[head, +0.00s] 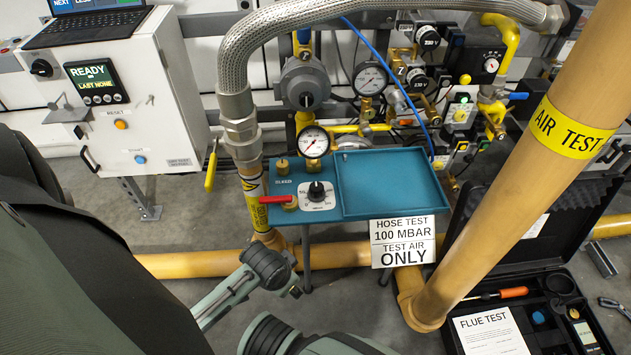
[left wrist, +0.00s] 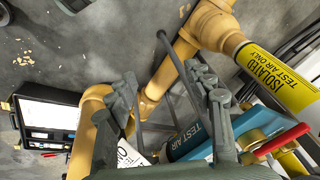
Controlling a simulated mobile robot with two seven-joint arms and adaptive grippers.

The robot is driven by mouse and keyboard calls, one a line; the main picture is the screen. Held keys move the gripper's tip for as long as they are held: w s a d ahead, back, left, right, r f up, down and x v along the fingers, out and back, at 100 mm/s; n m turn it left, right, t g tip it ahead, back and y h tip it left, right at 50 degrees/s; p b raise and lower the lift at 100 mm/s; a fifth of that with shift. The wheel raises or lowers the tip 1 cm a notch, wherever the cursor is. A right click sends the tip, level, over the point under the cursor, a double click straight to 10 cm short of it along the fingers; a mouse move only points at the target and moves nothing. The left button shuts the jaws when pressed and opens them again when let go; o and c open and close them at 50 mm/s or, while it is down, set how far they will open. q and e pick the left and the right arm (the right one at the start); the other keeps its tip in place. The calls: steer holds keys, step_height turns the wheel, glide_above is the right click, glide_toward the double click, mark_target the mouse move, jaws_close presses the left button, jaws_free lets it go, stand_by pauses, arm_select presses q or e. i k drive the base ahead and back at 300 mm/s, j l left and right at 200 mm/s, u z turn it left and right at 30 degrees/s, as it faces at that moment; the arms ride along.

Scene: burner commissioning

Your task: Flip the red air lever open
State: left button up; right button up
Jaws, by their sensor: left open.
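The red air lever (head: 275,199) lies level on a brass valve at the left front of the teal test bench (head: 395,180), its handle pointing left. In the left wrist view the red lever (left wrist: 283,139) is at the lower right, outside the fingers. My left gripper (head: 272,272) is below and in front of the bench, apart from the lever. In the left wrist view its two fingers (left wrist: 160,88) are spread with nothing held between them. The fingertips are partly hard to make out in the head view. My right gripper is not identifiable in these views.
A dial gauge (head: 314,142) and black knob (head: 316,190) stand close to the lever. A yellow pipe (head: 258,205) rises just left of it. A large diagonal pipe (head: 500,170) and an open black case (head: 540,310) are at the right.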

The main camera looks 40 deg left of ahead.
mark_target(289, 199)
steer(key=u, duration=1.35)
steer(key=k+j, duration=0.05)
